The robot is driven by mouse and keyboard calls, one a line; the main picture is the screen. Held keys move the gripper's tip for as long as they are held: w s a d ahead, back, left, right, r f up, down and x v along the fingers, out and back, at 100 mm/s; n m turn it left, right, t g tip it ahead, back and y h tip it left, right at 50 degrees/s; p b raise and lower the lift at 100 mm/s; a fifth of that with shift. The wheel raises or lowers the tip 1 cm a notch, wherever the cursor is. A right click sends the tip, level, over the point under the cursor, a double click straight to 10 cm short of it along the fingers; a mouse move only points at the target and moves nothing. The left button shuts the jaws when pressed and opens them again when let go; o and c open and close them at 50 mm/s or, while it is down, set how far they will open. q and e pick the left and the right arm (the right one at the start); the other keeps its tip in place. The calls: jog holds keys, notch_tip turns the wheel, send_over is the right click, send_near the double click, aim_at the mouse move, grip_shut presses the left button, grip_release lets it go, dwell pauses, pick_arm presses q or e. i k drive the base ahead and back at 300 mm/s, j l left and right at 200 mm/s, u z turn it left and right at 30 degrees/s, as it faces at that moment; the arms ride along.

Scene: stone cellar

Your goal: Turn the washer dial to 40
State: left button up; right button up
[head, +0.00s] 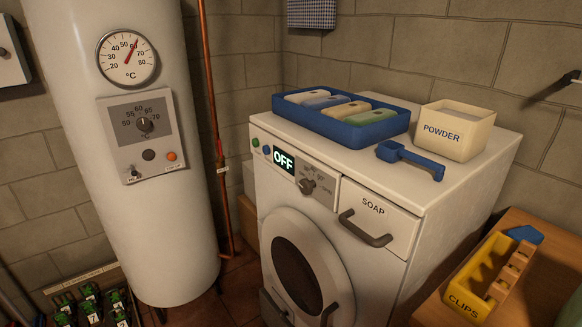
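The white washer (428,245) stands right of centre in the head view. Its dark dial (307,186) sits on the grey control panel, right of the lit display (284,161), which reads OFF. Small markings ring the dial, but they are too small to read surely, and I cannot tell exactly where its pointer stands. A green button (255,142) and a blue button (267,150) are left of the display. Neither of my grippers is in view, and nothing touches the dial.
The soap drawer (375,205) with its dark handle is right of the dial, and the round door (295,275) is below. A blue tray (365,130), blue scoop (412,158) and powder box (457,130) stand on top. A white boiler (150,220) stands left.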

aim_at(307, 187)
jog(key=i+j+z, duration=0.1)
jog(key=z, duration=0.3)
jog(key=j+z, duration=0.5)
jog(key=j, duration=0.25)
jog(key=i+j+z, duration=0.15)
jog(key=j, duration=0.3)
jog(key=j+z, duration=0.1)
jog(key=j, duration=0.8)
